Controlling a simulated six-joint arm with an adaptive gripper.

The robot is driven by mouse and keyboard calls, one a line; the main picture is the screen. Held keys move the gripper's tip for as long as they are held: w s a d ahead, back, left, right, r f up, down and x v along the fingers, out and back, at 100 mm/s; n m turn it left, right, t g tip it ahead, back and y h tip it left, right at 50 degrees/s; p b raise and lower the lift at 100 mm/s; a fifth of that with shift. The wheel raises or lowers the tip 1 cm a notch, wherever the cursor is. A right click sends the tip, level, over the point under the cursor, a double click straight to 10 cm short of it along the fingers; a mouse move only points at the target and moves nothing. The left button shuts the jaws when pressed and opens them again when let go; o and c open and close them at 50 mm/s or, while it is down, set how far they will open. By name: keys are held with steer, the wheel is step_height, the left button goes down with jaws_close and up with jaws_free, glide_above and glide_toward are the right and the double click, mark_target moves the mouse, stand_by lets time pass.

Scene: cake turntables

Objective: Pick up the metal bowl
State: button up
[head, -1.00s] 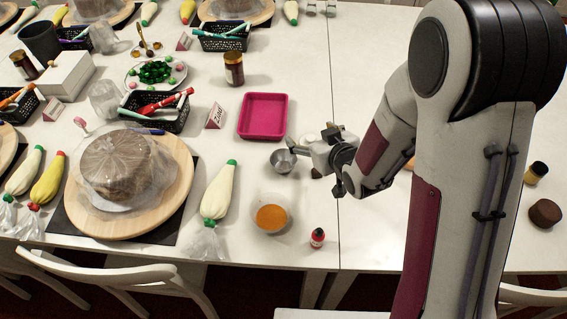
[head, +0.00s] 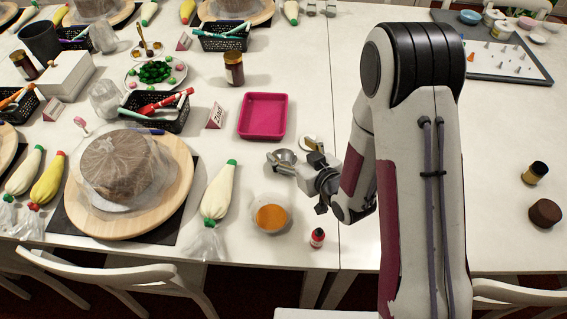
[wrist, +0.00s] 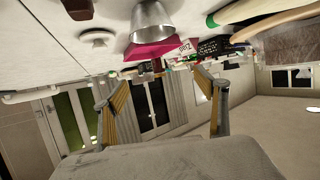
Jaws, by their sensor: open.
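The metal bowl (head: 287,155) is on the white table, below the pink tray and left of my arm in the head view. In the wrist view the metal bowl (wrist: 152,20) is at the top centre, beyond the fingertips and not between them. My gripper (head: 281,165) is just in front of the bowl in the head view and overlaps its lower edge. I cannot tell whether it touches. In the wrist view my gripper (wrist: 162,80) shows two fingers spread wide with nothing between them.
The pink tray (head: 263,116) lies behind the bowl. A small round dish (head: 312,143) is right behind my gripper.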

steer(key=shift+f, duration=0.15)
glide_toward(279, 155)
steer(key=shift+w+a, duration=0.45)
steer(key=shift+w, duration=0.2)
stand_by(0.5)
steer(key=shift+f, duration=0.35)
steer(key=shift+x, duration=2.45)
steer(key=c, duration=1.2)
